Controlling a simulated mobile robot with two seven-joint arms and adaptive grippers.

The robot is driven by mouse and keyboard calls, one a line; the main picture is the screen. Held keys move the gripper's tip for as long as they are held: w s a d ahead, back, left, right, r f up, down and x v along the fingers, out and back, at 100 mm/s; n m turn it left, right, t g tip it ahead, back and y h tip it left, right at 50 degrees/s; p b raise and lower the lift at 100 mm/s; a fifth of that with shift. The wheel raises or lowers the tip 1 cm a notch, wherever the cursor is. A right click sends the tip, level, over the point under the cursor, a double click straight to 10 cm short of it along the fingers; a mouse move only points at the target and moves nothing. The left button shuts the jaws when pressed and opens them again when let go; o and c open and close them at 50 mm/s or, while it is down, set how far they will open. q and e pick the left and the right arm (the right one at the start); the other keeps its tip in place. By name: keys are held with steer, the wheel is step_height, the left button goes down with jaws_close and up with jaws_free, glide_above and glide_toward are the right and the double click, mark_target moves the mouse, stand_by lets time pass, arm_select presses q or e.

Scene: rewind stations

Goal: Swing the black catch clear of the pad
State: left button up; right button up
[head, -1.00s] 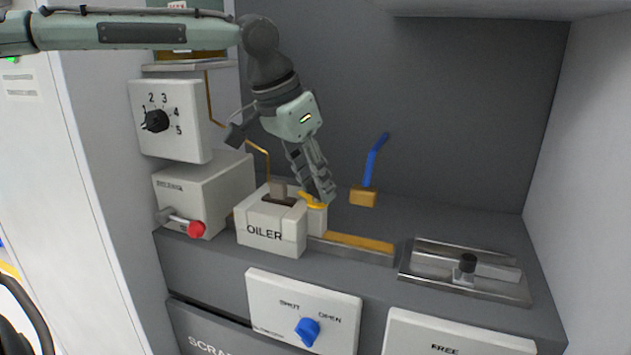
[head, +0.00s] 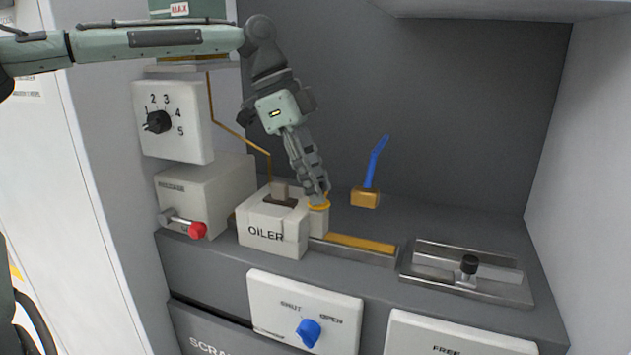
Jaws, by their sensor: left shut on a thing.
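My left gripper (head: 318,195) points down with its fingers closed on the orange cap (head: 319,205) on top of a small white block beside the box marked OILER. The fingers hide part of the cap. A tan pad-like strip (head: 362,244) lies in a metal tray just right of that block. No part is plainly a black catch on this strip. A black knob (head: 469,264) stands on a steel slide plate (head: 500,290) at the right, apart from the gripper. My right gripper is not in view.
A red-tipped lever (head: 197,229) and a black dial (head: 157,122) are at the left. A blue lever (head: 376,160) rises behind. A blue knob (head: 308,332) is on the front. The rear right counter is clear.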

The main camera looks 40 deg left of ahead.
arm_select(q)
steer(key=shift+m+g, duration=0.4)
steer(key=shift+m, duration=0.5)
steer(key=o, duration=1.2)
steer(key=shift+c, duration=0.2)
steer(key=v, duration=0.7)
steer(key=shift+a+r, duration=0.2)
steer(key=shift+r, duration=0.05)
